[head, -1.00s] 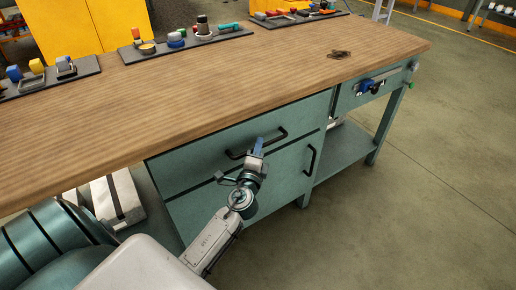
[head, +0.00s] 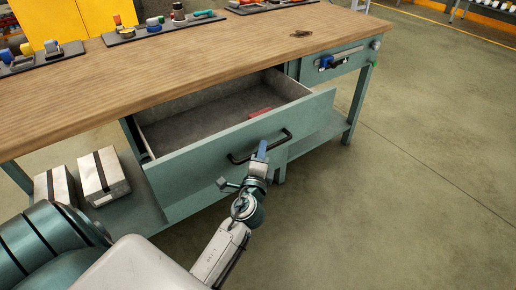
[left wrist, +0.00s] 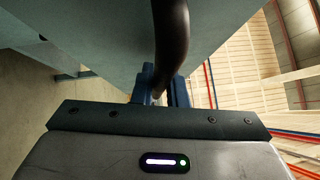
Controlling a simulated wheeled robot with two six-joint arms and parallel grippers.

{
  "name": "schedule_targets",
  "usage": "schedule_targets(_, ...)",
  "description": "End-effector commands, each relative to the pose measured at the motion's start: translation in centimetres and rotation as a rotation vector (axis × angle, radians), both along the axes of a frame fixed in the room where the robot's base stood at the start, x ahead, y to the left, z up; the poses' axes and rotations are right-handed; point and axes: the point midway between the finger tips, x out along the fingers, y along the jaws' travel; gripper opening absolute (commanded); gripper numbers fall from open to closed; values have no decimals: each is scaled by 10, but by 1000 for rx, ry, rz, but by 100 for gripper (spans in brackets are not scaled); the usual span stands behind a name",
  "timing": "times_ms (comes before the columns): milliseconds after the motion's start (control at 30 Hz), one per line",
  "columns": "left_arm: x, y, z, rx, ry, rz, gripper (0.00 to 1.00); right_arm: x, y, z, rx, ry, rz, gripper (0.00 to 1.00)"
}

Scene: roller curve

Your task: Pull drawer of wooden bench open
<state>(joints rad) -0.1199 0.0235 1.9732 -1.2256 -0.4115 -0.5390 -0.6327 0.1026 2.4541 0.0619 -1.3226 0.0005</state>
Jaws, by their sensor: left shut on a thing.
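The wooden bench (head: 200,72) has a wood top and a teal frame. In the left wrist view the dark handle (left wrist: 172,40) runs between the blue fingers (left wrist: 160,85), close to the drawer front (left wrist: 95,35). My right gripper does not show.
Trays of small tools (head: 163,29) line the back of the bench top. White boxes (head: 102,176) sit on the lower shelf at left. The floor (head: 400,190) in front and right is clear.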

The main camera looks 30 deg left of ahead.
Motion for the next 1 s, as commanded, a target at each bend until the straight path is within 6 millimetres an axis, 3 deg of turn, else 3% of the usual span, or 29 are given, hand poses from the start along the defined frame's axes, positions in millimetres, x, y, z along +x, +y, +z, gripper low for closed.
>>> schedule_targets(200,-5,-12,-1,-4,2,0,0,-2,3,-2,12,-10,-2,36)
schedule_targets(633,-6,-14,-1,-1,2,0,0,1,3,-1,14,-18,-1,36)
schedule_targets(667,-6,-14,-1,0,1,0,15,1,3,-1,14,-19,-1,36)
schedule_targets(767,-6,-14,-1,0,1,0,34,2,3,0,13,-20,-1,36)
schedule_targets(1000,-6,-14,0,-1,0,0,34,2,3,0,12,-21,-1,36)
